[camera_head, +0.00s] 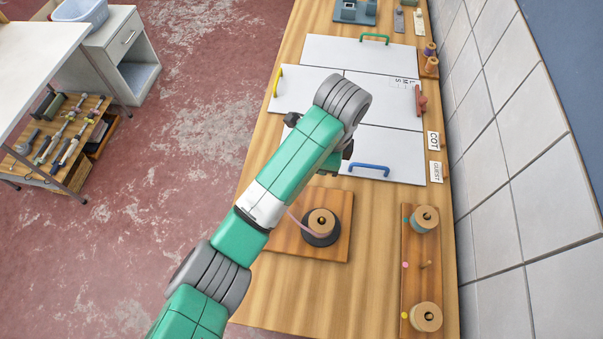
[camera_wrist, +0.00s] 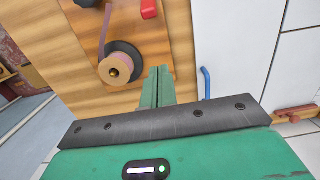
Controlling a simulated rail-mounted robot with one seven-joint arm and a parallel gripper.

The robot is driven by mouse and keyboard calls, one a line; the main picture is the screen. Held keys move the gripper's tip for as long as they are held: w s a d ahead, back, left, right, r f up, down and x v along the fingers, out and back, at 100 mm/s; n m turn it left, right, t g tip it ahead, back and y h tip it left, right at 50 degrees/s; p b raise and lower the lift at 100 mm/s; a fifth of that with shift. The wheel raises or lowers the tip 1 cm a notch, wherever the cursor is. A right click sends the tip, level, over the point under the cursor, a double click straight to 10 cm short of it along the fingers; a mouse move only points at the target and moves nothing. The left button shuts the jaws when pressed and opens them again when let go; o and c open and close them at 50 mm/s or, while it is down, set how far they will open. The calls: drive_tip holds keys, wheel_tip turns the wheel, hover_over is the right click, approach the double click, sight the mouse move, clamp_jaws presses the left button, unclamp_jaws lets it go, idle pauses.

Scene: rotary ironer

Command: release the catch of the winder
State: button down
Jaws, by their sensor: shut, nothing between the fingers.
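The winder's spool (camera_head: 321,221) sits on a dark round base on a square wooden board (camera_head: 340,250), with a pink ribbon running off it to the upper left. In the wrist view the spool (camera_wrist: 116,68) is left of my gripper (camera_wrist: 159,70), and the ribbon runs up from it. A red piece (camera_wrist: 149,8) on the board shows at the top edge; it may be the catch, but it is cut off. My gripper's green fingers are together and empty, pointing toward the board. I cannot tell whether they touch it. My arm hides the gripper's fingertips in the head view.
White panels with green, yellow, red and blue handles (camera_head: 369,168) lie beyond the winder board. A wooden rack (camera_head: 419,285) with spools stands to its right, near the tiled wall (camera_head: 497,150). Open red floor (camera_head: 190,200) lies left of the bench.

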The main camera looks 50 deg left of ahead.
drive_tip(key=shift+s+f, duration=0.1)
hover_over(313, 193)
drive_tip(key=f, duration=0.6)
drive_tip(key=d+f+p, duration=0.1)
drive_tip(key=f, duration=0.2)
drive_tip(key=shift+w, duration=0.3)
drive_tip(key=shift+s+a+f, duration=0.15)
drive_tip(key=shift+a+f, duration=0.05)
drive_tip(key=shift+a, duration=0.15)
drive_tip(key=shift+s+a+r+p, duration=0.35)
drive_tip(key=shift+s+a, duration=0.15)
drive_tip(key=shift+a, duration=0.1)
drive_tip(key=shift+s+a+r+p, duration=0.25)
drive_tip(key=shift+s+a+p, duration=0.1)
drive_tip(key=shift+s+a, duration=0.2)
drive_tip(key=shift+w, duration=0.1)
drive_tip(key=shift+r, duration=0.1)
